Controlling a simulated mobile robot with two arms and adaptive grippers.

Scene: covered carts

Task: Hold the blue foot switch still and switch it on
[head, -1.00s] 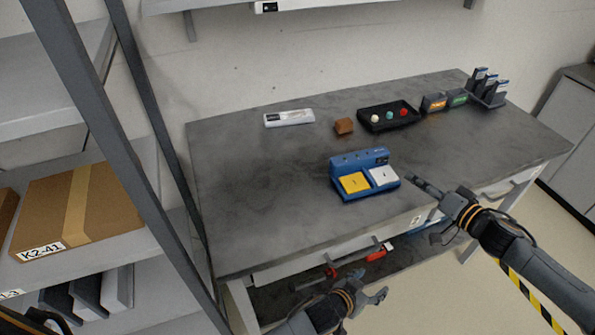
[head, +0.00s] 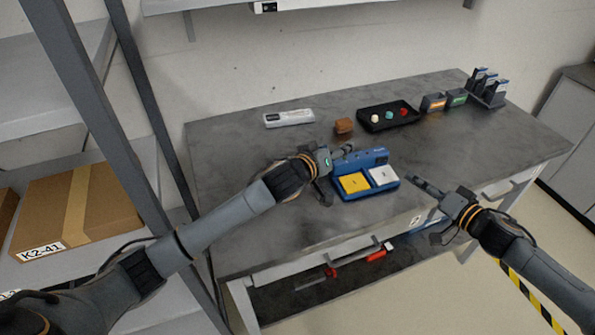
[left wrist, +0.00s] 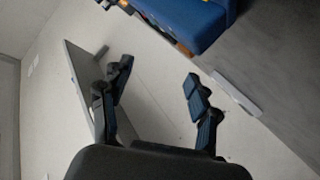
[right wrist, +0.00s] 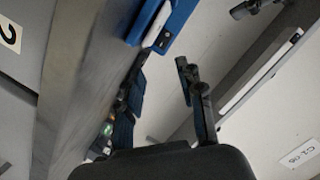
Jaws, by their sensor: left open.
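The blue foot switch (head: 366,172) sits on the grey workbench, with a yellow pedal (head: 354,183) at left and a white pedal (head: 384,177) at right. My left gripper (head: 336,170) is at its left end, open and empty; I cannot tell whether it touches. In the left wrist view the blue body (left wrist: 188,20) lies beyond the spread fingers (left wrist: 157,78). My right gripper (head: 424,205) is to the right of the switch, near the bench's front edge, apart from it. The right wrist view shows its fingers (right wrist: 163,68) apart and empty, with part of the switch (right wrist: 180,20) above.
Behind the switch are a brown block (head: 344,125), a black tray (head: 372,122) with coloured balls, and a white device (head: 289,118). Small boxes (head: 434,102) stand back right. A shelf post (head: 150,170) rises at left.

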